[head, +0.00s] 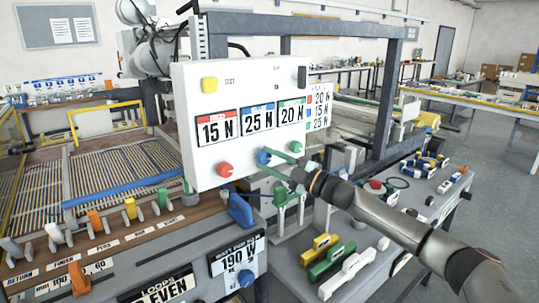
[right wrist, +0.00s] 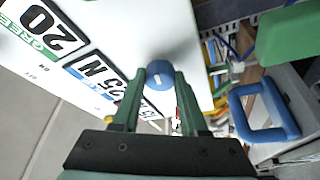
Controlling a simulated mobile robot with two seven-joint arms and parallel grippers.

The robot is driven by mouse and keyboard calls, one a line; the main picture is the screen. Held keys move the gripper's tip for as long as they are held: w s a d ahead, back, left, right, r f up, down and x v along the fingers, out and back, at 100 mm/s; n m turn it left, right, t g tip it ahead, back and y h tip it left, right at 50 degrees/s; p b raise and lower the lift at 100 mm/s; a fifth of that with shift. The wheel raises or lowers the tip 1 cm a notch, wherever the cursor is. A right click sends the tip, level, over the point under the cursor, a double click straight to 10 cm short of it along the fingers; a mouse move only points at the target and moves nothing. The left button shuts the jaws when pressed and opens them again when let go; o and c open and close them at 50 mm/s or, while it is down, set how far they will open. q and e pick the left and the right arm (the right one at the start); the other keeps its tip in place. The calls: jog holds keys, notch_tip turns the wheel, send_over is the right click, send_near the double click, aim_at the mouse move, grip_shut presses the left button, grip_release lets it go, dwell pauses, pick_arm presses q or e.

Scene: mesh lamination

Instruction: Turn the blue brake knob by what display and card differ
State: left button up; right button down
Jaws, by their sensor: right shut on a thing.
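The white panel (head: 190,110) shows a red display (head: 217,128) at 15 N, a blue display (head: 259,120) at 25 N and a green display (head: 292,112) at 20 N. The card (head: 319,107) beside it reads 20 N, 15 N, 25 N from top to bottom, with small colour marks. Below the displays are a red knob (head: 225,169), the blue knob (head: 263,157) and a green knob (head: 296,147). My right gripper (head: 272,161) is shut on the blue knob. In the right wrist view the blue knob (right wrist: 160,74), with a pale mark, sits between the green fingertips. My left gripper is out of view.
A yellow button (head: 210,84) and a black part (head: 302,76) are on the panel's upper face. A blue handle (right wrist: 265,110) is near my right gripper in the right wrist view.

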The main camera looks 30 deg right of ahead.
jog(key=shift+n, duration=0.3)
jog(key=shift+c, duration=2.2)
grip_release()
jog(key=b+v, duration=0.4)
jog(key=v, duration=0.8)
jog(key=shift+s+d, duration=0.15)
